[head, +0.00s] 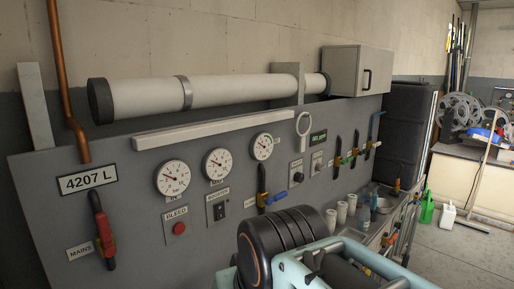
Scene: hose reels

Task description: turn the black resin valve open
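Several lever valves are mounted on the grey panel (130,215). Black-handled levers stand upright near the panel's right part, one at centre right (338,150) and another beside it (355,143). Another black lever (262,180) stands under the third gauge, with a blue piece at its lower end. I cannot tell from labels which one is the black resin valve.
Three round gauges (172,178), a red button (179,228) and a black switch (219,211) are on the panel. A large grey pipe (230,92) runs above. Cups (341,212) and a bowl (384,205) stand at the panel's foot. Floor (455,260) is open at right.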

